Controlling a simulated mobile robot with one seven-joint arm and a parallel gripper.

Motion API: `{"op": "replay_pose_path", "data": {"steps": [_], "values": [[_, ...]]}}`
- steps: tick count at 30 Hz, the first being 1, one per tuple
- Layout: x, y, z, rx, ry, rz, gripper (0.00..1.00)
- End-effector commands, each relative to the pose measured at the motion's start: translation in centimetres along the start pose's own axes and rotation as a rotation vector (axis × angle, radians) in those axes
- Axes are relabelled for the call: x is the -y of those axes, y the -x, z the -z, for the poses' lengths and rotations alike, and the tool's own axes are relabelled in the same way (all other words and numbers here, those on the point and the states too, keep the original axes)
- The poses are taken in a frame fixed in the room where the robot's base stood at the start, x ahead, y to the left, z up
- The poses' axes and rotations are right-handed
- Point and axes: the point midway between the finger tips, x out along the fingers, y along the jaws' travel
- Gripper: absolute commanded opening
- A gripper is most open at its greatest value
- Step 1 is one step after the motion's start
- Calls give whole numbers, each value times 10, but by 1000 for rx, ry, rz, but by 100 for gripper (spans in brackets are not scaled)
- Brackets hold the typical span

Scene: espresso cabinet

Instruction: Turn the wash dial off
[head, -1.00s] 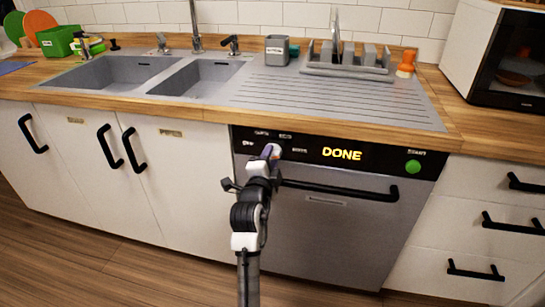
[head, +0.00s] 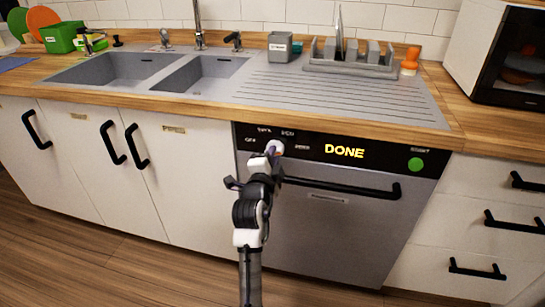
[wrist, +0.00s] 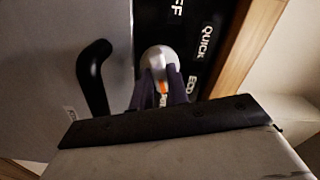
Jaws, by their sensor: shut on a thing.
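The wash dial (head: 277,146) is a pale round knob on the black control panel of the dishwasher, left of the yellow DONE display (head: 344,151). In the wrist view the dial (wrist: 157,57) has a grey-white face, and an orange mark shows between my fingers. My gripper (head: 270,153) reaches up to the dial from the front. In the wrist view the dark fingers of my gripper (wrist: 164,80) are shut on the dial's edge. OFF is printed left of the dial, with other labels around it. Which label the dial points to is unclear.
A black bar handle (head: 340,188) crosses the dishwasher door just below the panel. A green button (head: 415,164) sits at the panel's right end. The wooden counter edge (head: 330,122) overhangs above. Floor in front is clear.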

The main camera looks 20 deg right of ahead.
Motion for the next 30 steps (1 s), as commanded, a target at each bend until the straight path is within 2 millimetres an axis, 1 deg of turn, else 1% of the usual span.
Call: {"op": "replay_pose_path", "data": {"steps": [8,30], "values": [[1,0,0,0,192,1,0],[4,0,0,-1,894,0,0]]}}
